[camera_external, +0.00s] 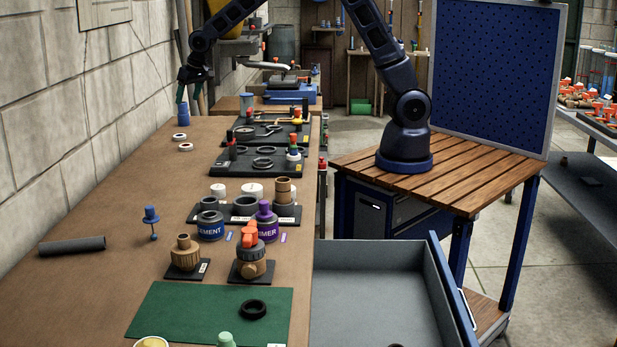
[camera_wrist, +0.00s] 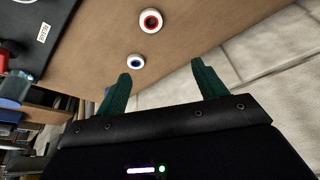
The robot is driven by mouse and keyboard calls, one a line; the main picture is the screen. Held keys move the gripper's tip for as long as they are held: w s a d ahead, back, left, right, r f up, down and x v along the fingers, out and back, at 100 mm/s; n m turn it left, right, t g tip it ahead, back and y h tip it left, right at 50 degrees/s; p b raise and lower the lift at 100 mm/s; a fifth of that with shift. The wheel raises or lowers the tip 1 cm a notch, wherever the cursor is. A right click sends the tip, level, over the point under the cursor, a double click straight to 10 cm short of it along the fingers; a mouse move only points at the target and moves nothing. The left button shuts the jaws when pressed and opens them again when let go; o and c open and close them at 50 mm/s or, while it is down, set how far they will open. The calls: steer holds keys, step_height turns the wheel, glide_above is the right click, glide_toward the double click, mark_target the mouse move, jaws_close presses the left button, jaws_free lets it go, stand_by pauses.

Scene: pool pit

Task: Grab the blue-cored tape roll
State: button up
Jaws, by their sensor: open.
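The blue-cored tape roll (camera_wrist: 136,62) is a white ring with a blue centre, lying flat on the brown bench. In the wrist view it is ahead of the fingertips, nearer the left finger. In the external view it seems to be the farther of two small white rolls (camera_external: 180,137). My gripper (camera_external: 184,78) is above the bench near the block wall, beyond the rolls.
A small blue object (camera_external: 183,114) shows below my gripper. A black tray (camera_wrist: 24,45) of parts is left of the rolls in the wrist view. The block wall (camera_wrist: 258,52) is close on the right.

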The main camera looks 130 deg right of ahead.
steer(key=s+d+f, duration=0.1)
steer(key=d+f, duration=0.3)
steer(key=s+d+f+m, duration=0.1)
steer(key=d+f, duration=0.3)
steer(key=s+d+f+m+g, duration=0.1)
steer(key=d+f, duration=0.4)
steer(key=shift+s+h, duration=0.3)
steer(key=shift+d+x, duration=0.15)
steer(key=shift+x, duration=1.15)
steer(key=shift+d+x, duration=0.1)
steer(key=shift+x, duration=1.25)
steer(key=shift+s+r, duration=0.15)
steer(key=shift+s, duration=0.1)
steer(key=shift+c, duration=0.2)
steer(key=c, duration=1)
